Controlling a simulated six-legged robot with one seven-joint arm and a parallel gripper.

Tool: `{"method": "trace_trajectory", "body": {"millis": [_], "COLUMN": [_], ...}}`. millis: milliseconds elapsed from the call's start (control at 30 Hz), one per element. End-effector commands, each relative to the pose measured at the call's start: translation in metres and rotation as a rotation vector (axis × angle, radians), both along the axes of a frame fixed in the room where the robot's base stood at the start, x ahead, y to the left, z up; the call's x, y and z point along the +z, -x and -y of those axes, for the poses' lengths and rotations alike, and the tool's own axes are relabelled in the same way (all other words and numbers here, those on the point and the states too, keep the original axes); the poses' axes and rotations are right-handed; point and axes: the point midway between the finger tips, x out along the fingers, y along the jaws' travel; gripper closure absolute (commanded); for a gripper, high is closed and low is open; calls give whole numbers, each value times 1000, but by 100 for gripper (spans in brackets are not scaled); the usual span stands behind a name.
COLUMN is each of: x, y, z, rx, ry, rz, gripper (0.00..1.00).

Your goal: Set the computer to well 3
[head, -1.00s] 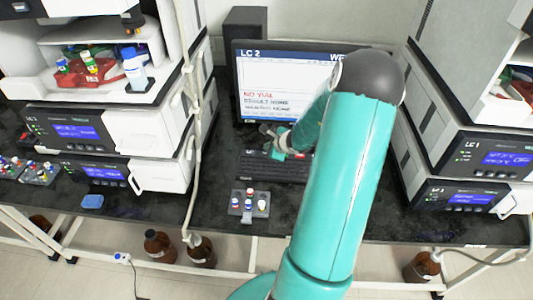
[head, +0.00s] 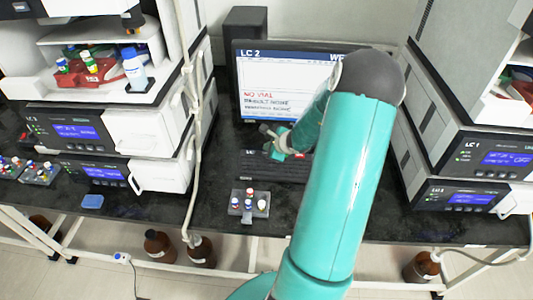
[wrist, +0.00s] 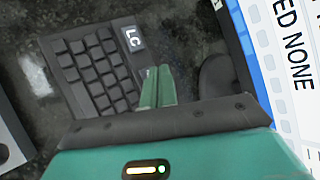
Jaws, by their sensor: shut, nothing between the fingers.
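The computer monitor (head: 272,95) stands at the back of the bench, headed "LC 2" with red "NO VIAL" text; my arm hides its right part. Its edge also shows at the right of the wrist view (wrist: 285,75). The dark keyboard (head: 262,168) lies in front of it, and its keys and "LC" label fill the left of the wrist view (wrist: 95,68). My gripper (head: 268,132) is shut and empty. In the wrist view its fingertips (wrist: 157,72) are together beside the keyboard's labelled end. I cannot tell whether they touch a key.
A small grey rack (head: 249,204) with several capped vials sits in front of the keyboard. White instrument stacks stand left (head: 150,125) and right (head: 425,115). A blue block (head: 92,201) lies near the left front edge.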

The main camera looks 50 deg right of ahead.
Motion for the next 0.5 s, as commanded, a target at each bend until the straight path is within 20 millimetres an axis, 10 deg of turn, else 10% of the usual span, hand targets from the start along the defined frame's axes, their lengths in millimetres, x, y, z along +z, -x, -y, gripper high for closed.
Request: {"method": "trace_trajectory", "body": {"millis": [500], "x": [-9], "y": [0], "z": [0], "rx": [0], "ry": [0], "rz": [0], "gripper": [100]}}
